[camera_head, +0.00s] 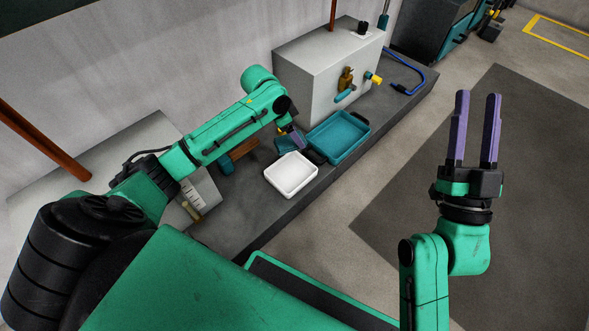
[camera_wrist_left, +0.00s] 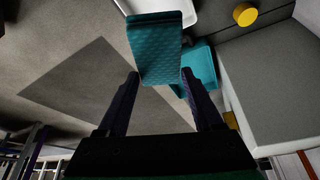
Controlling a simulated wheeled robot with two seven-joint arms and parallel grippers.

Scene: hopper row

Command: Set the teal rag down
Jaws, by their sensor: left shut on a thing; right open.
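The teal rag (camera_wrist_left: 155,48), with a quilted surface, is between the fingers of my left gripper (camera_wrist_left: 160,78) in the left wrist view. In the head view, my left gripper (camera_head: 298,138) is low over the grey bench, just behind the white tray and left of the teal tray. The teal rag (camera_head: 285,146) shows there partly behind the finger. I cannot tell whether its lower edge touches anything. My right gripper (camera_head: 478,96) is open and empty, pointing up over the floor at the right.
An empty white tray (camera_head: 290,175) and a teal tray (camera_head: 338,142) sit on the bench (camera_head: 250,225). A grey box (camera_head: 325,75) with a brass valve and yellow knob (camera_head: 374,78) stands behind. A blue hose (camera_head: 405,70) lies at the bench's far end.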

